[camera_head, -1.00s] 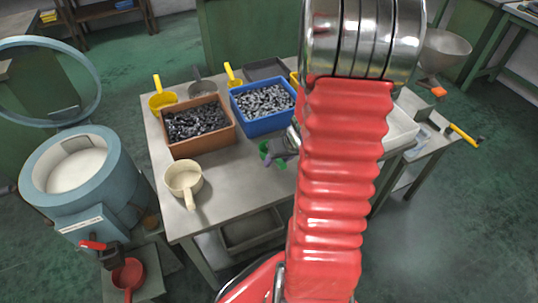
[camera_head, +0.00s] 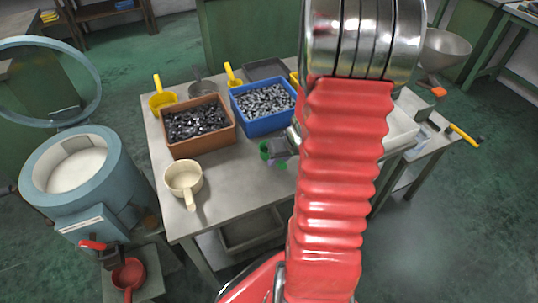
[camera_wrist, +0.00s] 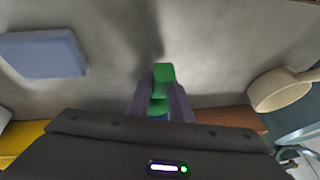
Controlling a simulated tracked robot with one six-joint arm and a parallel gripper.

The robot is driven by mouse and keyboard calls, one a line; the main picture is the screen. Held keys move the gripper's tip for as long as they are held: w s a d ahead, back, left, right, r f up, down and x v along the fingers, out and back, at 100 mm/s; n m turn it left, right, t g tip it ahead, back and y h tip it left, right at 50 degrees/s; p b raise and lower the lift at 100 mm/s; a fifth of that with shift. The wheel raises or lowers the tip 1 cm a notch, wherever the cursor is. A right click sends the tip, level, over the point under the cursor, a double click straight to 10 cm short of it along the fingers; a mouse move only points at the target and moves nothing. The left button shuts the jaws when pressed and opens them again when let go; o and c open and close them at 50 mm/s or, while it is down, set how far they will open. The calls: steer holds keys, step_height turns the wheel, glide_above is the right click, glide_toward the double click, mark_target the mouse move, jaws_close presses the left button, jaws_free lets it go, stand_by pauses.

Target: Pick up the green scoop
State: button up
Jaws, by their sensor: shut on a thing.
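The green scoop (camera_head: 264,149) is near the middle of the metal table, in front of the blue bin. Much of it is hidden by my gripper (camera_head: 279,158). In the wrist view, the green scoop (camera_wrist: 163,73) shows between the two fingers of my gripper (camera_wrist: 160,92). The fingers are shut on a green part of it. I cannot tell whether the scoop touches the table.
A brown bin (camera_head: 178,150) and a blue bin (camera_head: 262,126) of small metal parts stand behind. A cream scoop (camera_head: 183,178) lies at the front left of the table (camera_head: 232,182). Yellow scoops (camera_head: 160,99) and a grey one (camera_head: 201,87) stand farther back.

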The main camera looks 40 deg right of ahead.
steer(key=shift+r, duration=0.15)
jaws_close()
step_height(320, 180, up, 10)
steer(key=shift+f, duration=0.1)
stand_by(0.5)
stand_by(0.5)
